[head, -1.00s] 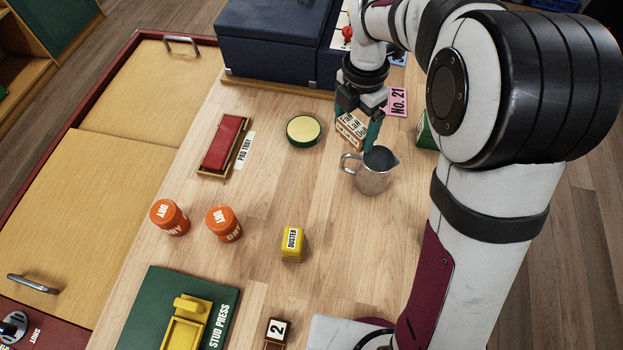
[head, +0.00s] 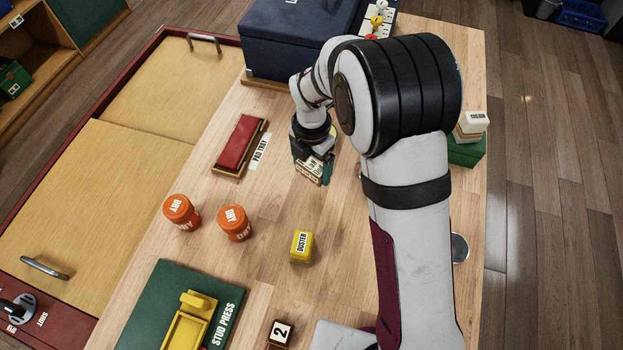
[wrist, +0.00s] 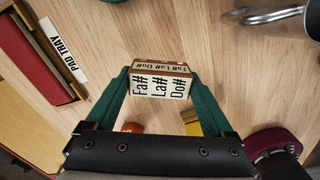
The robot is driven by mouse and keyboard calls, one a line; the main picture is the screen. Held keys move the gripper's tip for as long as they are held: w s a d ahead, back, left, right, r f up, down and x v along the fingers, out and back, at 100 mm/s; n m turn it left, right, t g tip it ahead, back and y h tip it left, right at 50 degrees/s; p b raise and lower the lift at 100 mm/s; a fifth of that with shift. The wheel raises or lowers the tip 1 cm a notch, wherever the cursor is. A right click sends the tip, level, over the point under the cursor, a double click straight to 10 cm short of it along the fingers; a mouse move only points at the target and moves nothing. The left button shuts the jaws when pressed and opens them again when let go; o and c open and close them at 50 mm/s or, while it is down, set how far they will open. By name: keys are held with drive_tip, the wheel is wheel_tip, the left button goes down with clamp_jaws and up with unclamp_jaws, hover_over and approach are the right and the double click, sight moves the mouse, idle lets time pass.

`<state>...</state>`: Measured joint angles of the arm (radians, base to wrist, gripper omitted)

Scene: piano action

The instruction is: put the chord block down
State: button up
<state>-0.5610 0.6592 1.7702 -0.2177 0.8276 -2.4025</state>
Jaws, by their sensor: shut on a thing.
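The chord block (head: 309,171) is a small wood-edged block with white faces. In the wrist view the block (wrist: 161,84) reads "Fa# La# Do#" on its face. My gripper (head: 314,168) is shut on it, with a green finger at each side. In the wrist view the gripper (wrist: 160,88) holds the block between its fingertips. The block is over the wooden table (head: 270,215), between the pad tray and the arm. I cannot tell how high it is above the table.
The pad tray (head: 239,146) with its red pad is to the left. Two orange jars (head: 181,212) and the yellow duster (head: 302,247) are nearer the front. The green stud press (head: 195,308) is at the front. The dark blue case (head: 297,45) is at the back. Bare wood lies around the block.

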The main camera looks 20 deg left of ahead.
sight(311, 186)
wheel_tip(311, 186, down, 5)
drive_tip(key=shift+f, duration=0.1)
drive_tip(key=shift+f, duration=0.1)
drive_tip(key=o, duration=1.1)
wheel_tip(311, 186, up, 12)
drive_tip(key=shift+d+r, duration=0.15)
drive_tip(key=shift+r, duration=0.1)
drive_tip(key=s+d+r+m+y, duration=0.1)
drive_tip(key=s+d+r+m, duration=0.6)
drive_tip(key=m, duration=0.5)
drive_tip(key=s+d+r+m, duration=0.2)
drive_tip(key=s+d+m, duration=0.5)
drive_tip(key=m, duration=0.4)
drive_tip(key=s+d+m, duration=0.4)
drive_tip(key=s+m, duration=0.4)
drive_tip(key=m, duration=0.6)
drive_tip(key=shift+d+f+y, duration=0.15)
drive_tip(key=shift+f+y, duration=0.05)
drive_tip(key=shift+y, duration=0.2)
